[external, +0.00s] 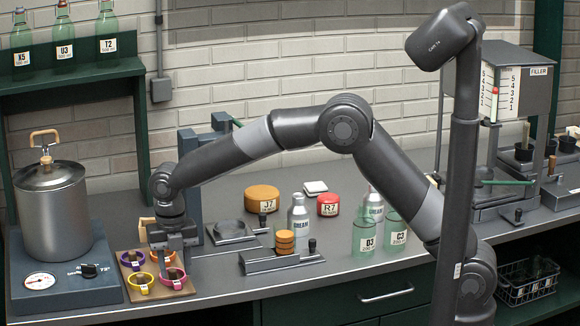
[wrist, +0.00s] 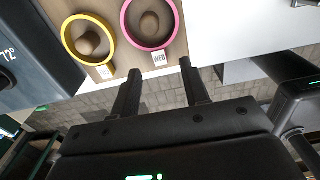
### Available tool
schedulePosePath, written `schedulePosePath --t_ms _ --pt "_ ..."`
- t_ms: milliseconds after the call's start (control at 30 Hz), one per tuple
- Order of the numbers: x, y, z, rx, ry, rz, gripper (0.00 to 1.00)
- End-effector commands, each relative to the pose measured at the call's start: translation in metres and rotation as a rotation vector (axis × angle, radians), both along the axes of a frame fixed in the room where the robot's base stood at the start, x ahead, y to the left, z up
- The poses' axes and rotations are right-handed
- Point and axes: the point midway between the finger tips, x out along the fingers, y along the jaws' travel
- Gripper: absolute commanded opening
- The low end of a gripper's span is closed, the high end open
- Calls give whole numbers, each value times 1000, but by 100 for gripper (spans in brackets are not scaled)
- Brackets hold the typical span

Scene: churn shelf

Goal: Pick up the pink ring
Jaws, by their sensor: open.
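The pink ring (external: 176,286) lies at the front right of a small wooden board (external: 150,296), around a rounded wooden peg. In the wrist view the pink ring (wrist: 150,48) is at the top centre, partly cut off, with a label reading WED beside it. My gripper (external: 176,258) points down over the right part of the board. In the wrist view my gripper (wrist: 159,66) is open, with nothing between its fingers. The ring is just beyond the fingertips, apart from them as far as I can tell.
A yellow ring (wrist: 67,38) sits left of the pink one; purple (external: 122,260) and orange rings are behind. A grey hotplate with a pot (external: 52,215) stands left of the board.

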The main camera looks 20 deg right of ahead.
Motion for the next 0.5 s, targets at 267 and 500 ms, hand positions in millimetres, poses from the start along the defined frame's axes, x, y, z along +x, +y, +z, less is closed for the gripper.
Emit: schedulePosePath --t_ms 267,500 --pt "3 0 -33 -1 0 1 42" --pt "3 0 -32 -1 0 0 35"
